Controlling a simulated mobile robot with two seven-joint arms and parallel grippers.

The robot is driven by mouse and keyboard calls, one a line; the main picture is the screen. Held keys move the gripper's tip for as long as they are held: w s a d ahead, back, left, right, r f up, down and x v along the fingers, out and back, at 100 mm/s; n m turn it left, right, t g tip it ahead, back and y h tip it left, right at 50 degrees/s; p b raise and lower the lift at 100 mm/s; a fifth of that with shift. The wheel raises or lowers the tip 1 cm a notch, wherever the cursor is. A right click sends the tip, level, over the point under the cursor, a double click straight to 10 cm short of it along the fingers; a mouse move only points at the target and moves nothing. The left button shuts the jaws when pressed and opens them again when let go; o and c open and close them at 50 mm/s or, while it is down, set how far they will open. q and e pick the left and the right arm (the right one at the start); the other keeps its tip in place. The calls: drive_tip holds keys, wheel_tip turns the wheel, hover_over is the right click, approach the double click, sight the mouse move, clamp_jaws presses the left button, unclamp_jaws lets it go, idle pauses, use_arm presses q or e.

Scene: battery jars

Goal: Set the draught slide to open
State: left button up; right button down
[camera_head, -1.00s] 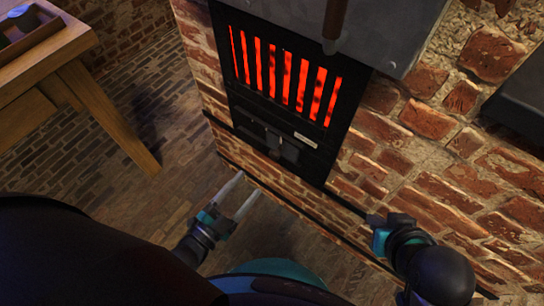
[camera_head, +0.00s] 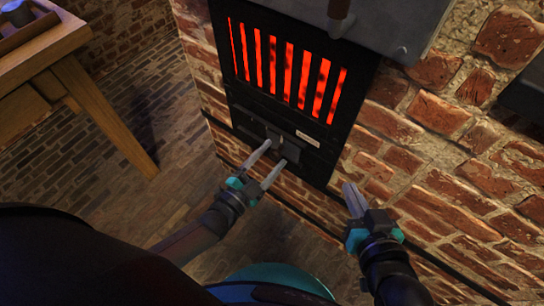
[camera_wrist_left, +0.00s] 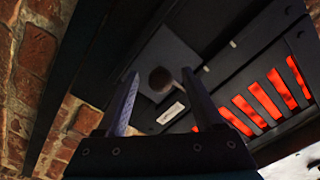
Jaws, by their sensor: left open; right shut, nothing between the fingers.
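The draught slide (camera_head: 293,148) is a dark plate low on the black stove front, under the glowing grate. In the left wrist view its round brown knob (camera_wrist_left: 160,79) appears between the fingertips, on a dark plate. I cannot tell how far the slide is drawn. My left gripper (camera_head: 275,153) is open, its fingertips at the slide and partly covering it. It also shows in the left wrist view (camera_wrist_left: 160,75), with a finger on each side of the knob and no visible grip. My right gripper (camera_head: 353,188) is shut and empty, right of the stove front before the bricks.
The grate (camera_head: 288,65) glows red above the slide. A small pale label (camera_head: 308,139) sits beside the slide. A dark handle (camera_head: 339,18) hangs above the grate. A wooden table (camera_head: 75,60) stands at the left, with open brick floor (camera_head: 185,165) between it and the stove.

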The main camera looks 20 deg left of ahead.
use_arm(q)
drive_tip(key=shift+w+d, duration=0.1)
drive_tip(key=shift+w, duration=0.2)
drive_tip(key=shift+c, duration=0.4)
clamp_jaws()
idle(1.0)
